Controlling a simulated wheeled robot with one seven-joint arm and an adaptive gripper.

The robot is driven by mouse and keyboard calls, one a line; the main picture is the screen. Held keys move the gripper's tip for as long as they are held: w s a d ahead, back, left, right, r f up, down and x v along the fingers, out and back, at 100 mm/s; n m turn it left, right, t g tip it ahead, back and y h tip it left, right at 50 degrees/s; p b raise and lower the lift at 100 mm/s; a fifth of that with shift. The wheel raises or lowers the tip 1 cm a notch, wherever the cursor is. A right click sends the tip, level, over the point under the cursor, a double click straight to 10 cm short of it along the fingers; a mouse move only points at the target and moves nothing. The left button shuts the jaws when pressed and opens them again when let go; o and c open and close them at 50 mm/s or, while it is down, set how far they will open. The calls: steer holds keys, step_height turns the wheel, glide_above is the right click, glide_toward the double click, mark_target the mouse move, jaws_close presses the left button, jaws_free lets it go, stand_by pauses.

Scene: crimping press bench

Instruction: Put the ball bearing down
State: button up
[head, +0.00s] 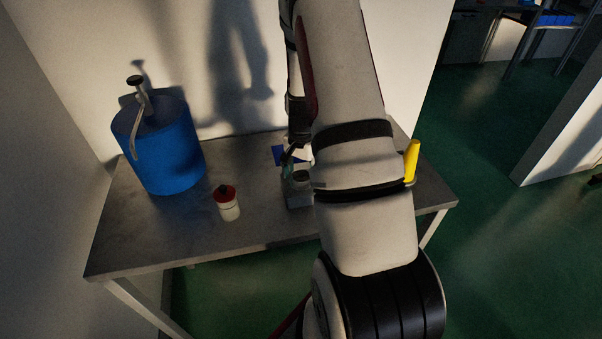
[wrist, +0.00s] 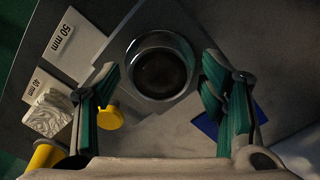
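The ball bearing appears to be the round metal ring with a dark centre (wrist: 160,70) in the wrist view, over a light grey plate (wrist: 133,38). My gripper (wrist: 160,66) has its two green-padded fingers spread on either side of this ring, with a visible gap on each side. In the head view a dark round top (head: 301,176) shows on a grey block, probably the same spot. One finger of my gripper (head: 290,163) shows just beside it; my arm hides the rest. I cannot tell how firmly the ring rests on the plate.
Labels "50 mm" (wrist: 62,36) and "40 mm" (wrist: 37,86) lie left, near a silvery block (wrist: 50,114) and a yellow disc (wrist: 110,117). A blue drum (head: 160,150) and a red-capped bottle (head: 227,203) stand on the bench (head: 135,235). A yellow item (head: 412,160) stands right.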

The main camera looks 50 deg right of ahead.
mark_target(301, 175)
step_height(301, 175, up, 12)
steer(key=b, duration=0.2)
steer(key=a+r+n+t, duration=0.2)
steer(key=a+r+n, duration=0.5)
steer(key=a+r, duration=0.7)
steer(key=s+a+r+n+t, duration=0.1)
steer(key=s+a+r+n, duration=0.3)
steer(key=s+a, duration=0.2)
steer(key=s+a+r+n+t, duration=0.2)
steer(key=s+a+r+n, duration=0.2)
steer(key=s+a, duration=0.2)
steer(key=shift+a+n+t, duration=0.3)
steer(key=shift+a+n, duration=0.1)
steer(key=shift+a, duration=0.85)
steer(key=shift+c, duration=0.4)
